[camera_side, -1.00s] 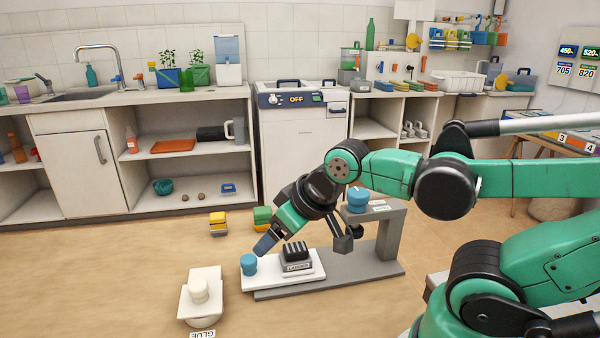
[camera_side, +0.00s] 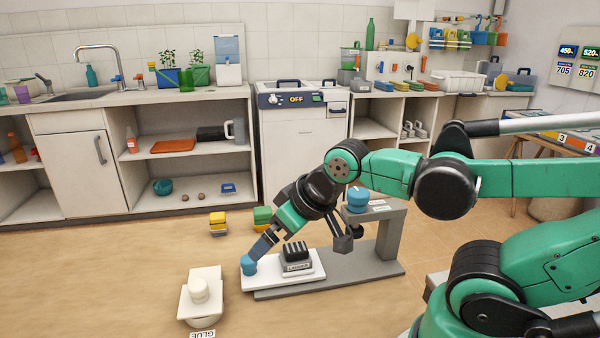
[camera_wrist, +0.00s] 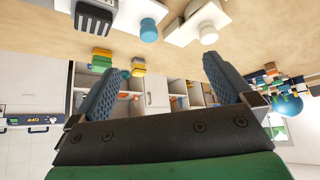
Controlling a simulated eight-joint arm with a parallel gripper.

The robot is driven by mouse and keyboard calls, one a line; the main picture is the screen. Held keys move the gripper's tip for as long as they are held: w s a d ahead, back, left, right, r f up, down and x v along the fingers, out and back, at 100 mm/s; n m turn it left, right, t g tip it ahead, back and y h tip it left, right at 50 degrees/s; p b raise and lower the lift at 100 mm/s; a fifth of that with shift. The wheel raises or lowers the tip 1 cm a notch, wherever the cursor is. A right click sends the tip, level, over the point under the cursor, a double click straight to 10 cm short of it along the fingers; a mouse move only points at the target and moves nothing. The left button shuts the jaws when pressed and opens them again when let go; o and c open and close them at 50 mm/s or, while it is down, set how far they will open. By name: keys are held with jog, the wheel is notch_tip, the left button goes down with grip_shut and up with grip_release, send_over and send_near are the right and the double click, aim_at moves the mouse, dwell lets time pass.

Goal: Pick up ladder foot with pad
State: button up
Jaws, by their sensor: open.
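A black ribbed block (camera_side: 296,251) sits on a grey base with a label that seems to read LADDER; I take it as the ladder foot with pad. It stands on a white plate (camera_side: 268,277), and the block also shows at the top left of the wrist view (camera_wrist: 93,18). A blue round piece (camera_side: 249,268) is at the plate's left end and also shows in the wrist view (camera_wrist: 148,30). My gripper (camera_side: 256,252) points down-left, its tips overlapping the blue piece in the side view; contact cannot be told. Its fingers (camera_wrist: 160,82) are apart and empty.
A cream round piece on a white stand (camera_side: 204,312) is at the left, by a GLUE label. A grey raised stand (camera_side: 380,225) carries another blue piece (camera_side: 358,200). Yellow (camera_side: 218,219) and green (camera_side: 262,215) blocks lie behind. The surface at far left is clear.

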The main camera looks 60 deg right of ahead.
jog(key=m, duration=0.1)
jog(key=m+g, duration=0.6)
jog(key=m, duration=0.1)
send_over(295, 247)
jog(key=f, duration=0.4)
jog(key=shift+a+f, duration=0.2)
jog(key=shift+f, duration=0.1)
jog(key=shift+d+f+g, duration=0.2)
jog(key=shift+f+g, duration=0.05)
jog(key=shift+g, duration=0.15)
jog(key=shift+d+f+m, duration=0.1)
jog(key=shift+f+m, duration=0.2)
jog(key=shift+f, duration=2.6)
jog(key=c, duration=1.3)
